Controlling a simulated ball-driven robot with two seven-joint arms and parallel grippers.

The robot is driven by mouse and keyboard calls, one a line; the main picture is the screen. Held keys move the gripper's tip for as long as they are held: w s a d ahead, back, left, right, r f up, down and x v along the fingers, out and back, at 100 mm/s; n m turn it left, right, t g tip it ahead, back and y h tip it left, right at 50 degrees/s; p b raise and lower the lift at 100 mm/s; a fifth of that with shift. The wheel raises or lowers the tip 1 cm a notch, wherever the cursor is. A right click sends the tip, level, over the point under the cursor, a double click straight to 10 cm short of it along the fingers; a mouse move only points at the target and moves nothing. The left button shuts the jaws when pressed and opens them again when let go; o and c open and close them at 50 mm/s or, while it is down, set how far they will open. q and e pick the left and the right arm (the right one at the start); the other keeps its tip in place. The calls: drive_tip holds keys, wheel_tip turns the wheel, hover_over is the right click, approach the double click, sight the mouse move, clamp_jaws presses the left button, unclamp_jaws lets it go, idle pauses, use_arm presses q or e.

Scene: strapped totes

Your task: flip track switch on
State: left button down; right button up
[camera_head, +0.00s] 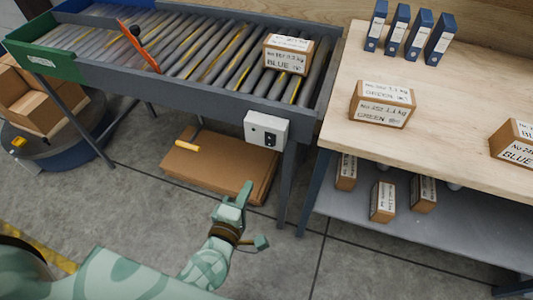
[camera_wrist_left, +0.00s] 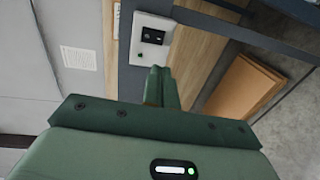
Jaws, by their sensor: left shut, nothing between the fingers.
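The track switch is a pale grey box (camera_head: 266,130) on the front rail at the right end of the roller track (camera_head: 200,50). It has a black rocker and a small button on its face. The box also shows in the left wrist view (camera_wrist_left: 151,40), just beyond the fingertips. My left gripper (camera_head: 247,187) is shut and empty, below and a little left of the box in the head view, apart from it. Its fingers show in the left wrist view (camera_wrist_left: 161,72). Which way the rocker is set is too small to tell. My right gripper is not in view.
A box labelled BLUE (camera_head: 287,55) sits on the rollers. An orange bar (camera_head: 139,46) crosses the track. Flat cardboard (camera_head: 222,165) lies under it. The wooden bench (camera_head: 440,110) at right holds a GREEN box (camera_head: 381,104), a BLUE box (camera_head: 513,144) and several blue binders.

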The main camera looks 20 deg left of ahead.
sight(269, 145)
use_arm(q)
drive_tip(key=w, duration=0.4)
drive_tip(key=w+f+b, duration=0.1)
drive_tip(key=w, duration=0.4)
drive_tip(key=w+b, duration=0.1)
drive_tip(key=w, duration=0.4)
drive_tip(key=shift+d+f, duration=0.25)
drive_tip(key=shift+f, duration=0.1)
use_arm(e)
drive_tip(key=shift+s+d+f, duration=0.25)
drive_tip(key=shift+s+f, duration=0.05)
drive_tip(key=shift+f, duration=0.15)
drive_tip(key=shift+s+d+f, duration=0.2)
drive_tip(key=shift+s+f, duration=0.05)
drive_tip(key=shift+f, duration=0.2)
use_arm(q)
drive_tip(key=shift+w+t+b, duration=0.1)
drive_tip(key=shift+t+b, duration=0.2)
drive_tip(key=shift+b, duration=0.55)
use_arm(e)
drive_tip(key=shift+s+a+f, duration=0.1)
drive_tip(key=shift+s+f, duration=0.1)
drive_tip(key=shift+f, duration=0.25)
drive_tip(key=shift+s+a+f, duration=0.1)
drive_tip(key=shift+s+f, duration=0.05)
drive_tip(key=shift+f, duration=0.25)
use_arm(q)
drive_tip(key=shift+f, duration=0.1)
